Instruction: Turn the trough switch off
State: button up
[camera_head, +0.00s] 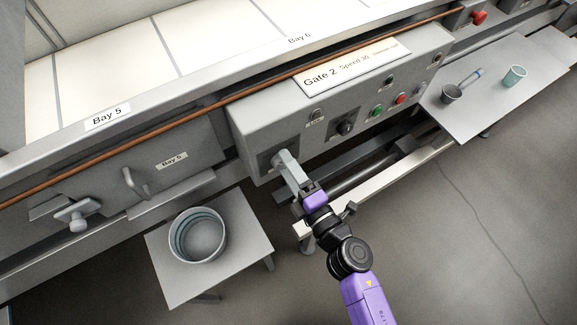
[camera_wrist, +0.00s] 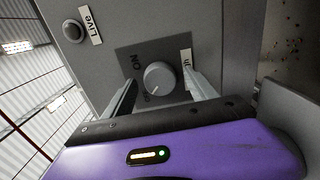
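A round grey knob (camera_wrist: 160,78) sits on a dark square plate (camera_wrist: 135,56) on the control panel. The plate bears an "ON" mark, and another mark by the knob is partly hidden. A label (camera_wrist: 187,60) beside the plate is mostly covered by a finger, so I cannot read it whole. My gripper (camera_wrist: 161,84) is open, with one finger on each side of the knob. I see gaps between knob and fingers; contact is not clear. In the head view my gripper (camera_head: 281,160) reaches the panel's lower left end and hides the knob.
The grey panel (camera_head: 245,125) also carries a black rotary switch (camera_head: 345,127), green (camera_head: 377,111) and red (camera_head: 400,99) buttons. A round bin (camera_head: 199,238) stands on a low table at left. A side table (camera_head: 480,120) at right holds a pot and a cup.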

jog(key=v, duration=0.7)
jog(key=shift+s+d, duration=0.2)
jog(key=shift+s, duration=0.15)
jog(key=s+d+r+m+t+h, duration=0.25)
jog(key=s+d+r+m, duration=0.35)
jog(key=m, duration=0.5)
jog(key=s+d+r+m+g+h, duration=0.1)
jog(key=s+d+r+m+h, duration=0.2)
jog(key=s+d+m, duration=0.3)
jog(key=s+d+r+m+g+h, duration=0.1)
jog(key=s+d+r+m+h, duration=0.2)
jog(key=s+m, duration=0.5)
jog(key=s+d+h, duration=0.1)
jog(key=s+d, duration=0.1)
jog(key=s, duration=0.3)
jog(key=shift+d+g, duration=0.35)
jog(key=shift+d, duration=0.05)
